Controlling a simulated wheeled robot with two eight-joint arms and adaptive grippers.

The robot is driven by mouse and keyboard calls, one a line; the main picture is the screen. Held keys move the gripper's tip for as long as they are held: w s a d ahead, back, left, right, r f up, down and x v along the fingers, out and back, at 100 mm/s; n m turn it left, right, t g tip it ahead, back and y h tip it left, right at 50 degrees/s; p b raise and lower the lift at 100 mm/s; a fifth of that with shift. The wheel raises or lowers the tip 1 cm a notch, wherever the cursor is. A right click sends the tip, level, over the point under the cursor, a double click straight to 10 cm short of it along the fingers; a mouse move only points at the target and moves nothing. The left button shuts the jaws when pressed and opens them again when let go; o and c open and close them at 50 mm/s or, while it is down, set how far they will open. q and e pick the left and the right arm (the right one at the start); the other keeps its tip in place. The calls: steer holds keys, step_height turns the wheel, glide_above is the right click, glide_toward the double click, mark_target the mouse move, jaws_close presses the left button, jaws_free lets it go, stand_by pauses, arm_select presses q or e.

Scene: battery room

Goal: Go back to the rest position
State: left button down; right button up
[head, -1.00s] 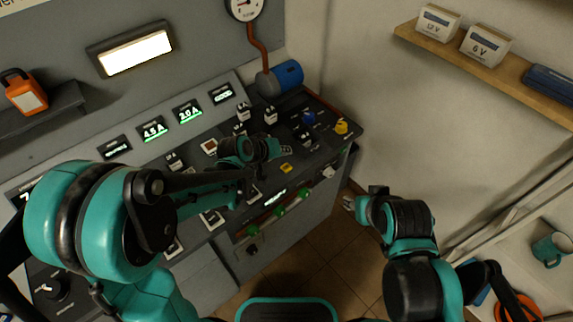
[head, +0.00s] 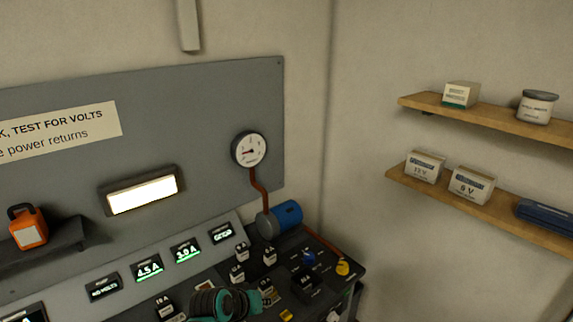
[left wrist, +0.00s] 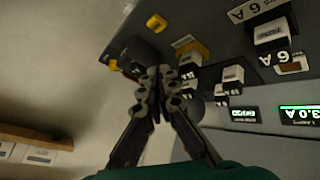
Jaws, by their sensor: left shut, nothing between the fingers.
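My left gripper (head: 266,294) is at the bottom of the head view, over the dark sloping control panel, with its arm cut off below. In the left wrist view its two fingers (left wrist: 158,78) are together with nothing between them, and panel switches show behind them. I cannot tell from these views how far the fingertips are from the panel. My right gripper is not in view.
The panel carries several labelled switches, a yellow knob (head: 342,268) and lit displays (head: 185,250). A blue cylinder (head: 287,214) and round gauge (head: 249,150) are behind it. An orange lamp (head: 28,228) stands at left. Shelves (head: 480,207) with boxes are at right.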

arm_select(q)
steer(key=s+a+r+y, duration=0.3)
steer(key=s+a, duration=0.9)
steer(key=s, duration=0.4)
steer(key=shift+s+m+y, duration=0.35)
steer(key=shift+m+y, duration=0.05)
steer(key=shift+y, duration=0.2)
